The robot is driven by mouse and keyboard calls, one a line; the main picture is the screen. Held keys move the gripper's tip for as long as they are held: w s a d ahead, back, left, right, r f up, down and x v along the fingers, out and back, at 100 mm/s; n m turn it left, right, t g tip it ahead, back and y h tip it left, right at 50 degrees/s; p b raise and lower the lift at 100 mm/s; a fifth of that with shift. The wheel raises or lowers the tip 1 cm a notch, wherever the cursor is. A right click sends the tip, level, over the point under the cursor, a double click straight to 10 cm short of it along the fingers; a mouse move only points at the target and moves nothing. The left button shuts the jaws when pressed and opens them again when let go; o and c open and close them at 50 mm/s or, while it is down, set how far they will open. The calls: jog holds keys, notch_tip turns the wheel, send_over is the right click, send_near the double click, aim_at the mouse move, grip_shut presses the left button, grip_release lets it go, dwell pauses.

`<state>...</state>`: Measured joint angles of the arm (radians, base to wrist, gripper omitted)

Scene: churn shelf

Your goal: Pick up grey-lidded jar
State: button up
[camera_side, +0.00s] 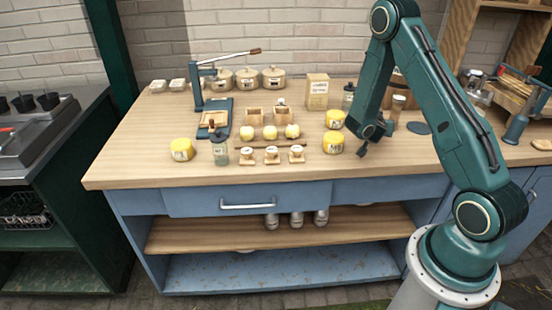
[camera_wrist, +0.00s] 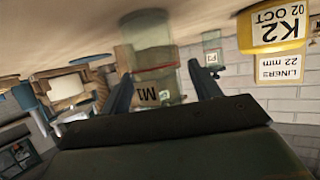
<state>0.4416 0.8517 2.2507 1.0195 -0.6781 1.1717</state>
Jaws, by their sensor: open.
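My gripper (camera_side: 363,151) hangs low over the right part of the worktop, just right of the yellow tubs. It is open and empty; its two dark fingers (camera_wrist: 162,88) are spread apart in the wrist view. A small glass jar with a greyish lid (camera_side: 220,152) stands at the front left of the worktop, well away from my gripper. Another glass jar with a dark lid (camera_side: 348,95) stands at the back, partly hidden by my arm. In the wrist view a glass jar with tan contents (camera_wrist: 149,45) shows beyond the fingers; its lid colour is unclear.
Yellow tubs (camera_side: 333,142) stand close to my gripper, and one labelled K2 (camera_wrist: 272,25) shows in the wrist view. A carton (camera_side: 317,91), a lever press (camera_side: 215,102), lidded pots (camera_side: 273,77) and small stamps (camera_side: 272,155) crowd the worktop (camera_side: 135,158). Its front edge is clear.

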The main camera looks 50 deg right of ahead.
jog(key=shift+c, duration=0.4)
jog(key=c, duration=1)
jog(key=shift+c, duration=0.2)
jog(key=shift+r, duration=0.2)
notch_tip(320, 180, up, 20)
jog(key=shift+f, duration=0.15)
